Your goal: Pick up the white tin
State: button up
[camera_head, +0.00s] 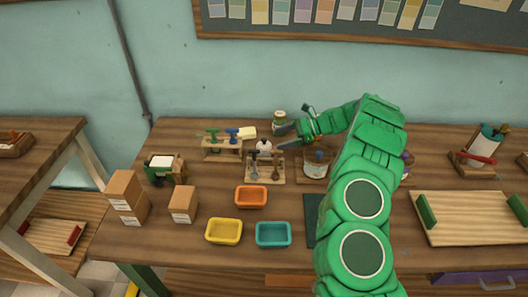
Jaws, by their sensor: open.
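A small pale tin or jar (279,122) stands upright at the back of the table by the wall; its label is too small to read. A whitish round pot (315,165) with something blue on it stands on a wooden board, partly beside my arm. I cannot tell for sure which of these is the white tin. My gripper (286,137) is open and empty at the back of the table, its fingers pointing left. It is just in front of the small tin in the picture; no contact is clear. My green arm hides part of the table right of centre.
A wooden stand (222,144) with green and blue tools and a rack with a white-topped bottle (264,147) are close to the left. Orange (251,196), yellow (224,231) and teal (273,234) trays lie in front. Cardboard boxes (126,190) stand front left.

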aim_at(266, 144)
jog(key=shift+x, duration=2.8)
jog(key=shift+s, duration=0.15)
jog(key=shift+c, duration=0.4)
jog(key=c, duration=1.2)
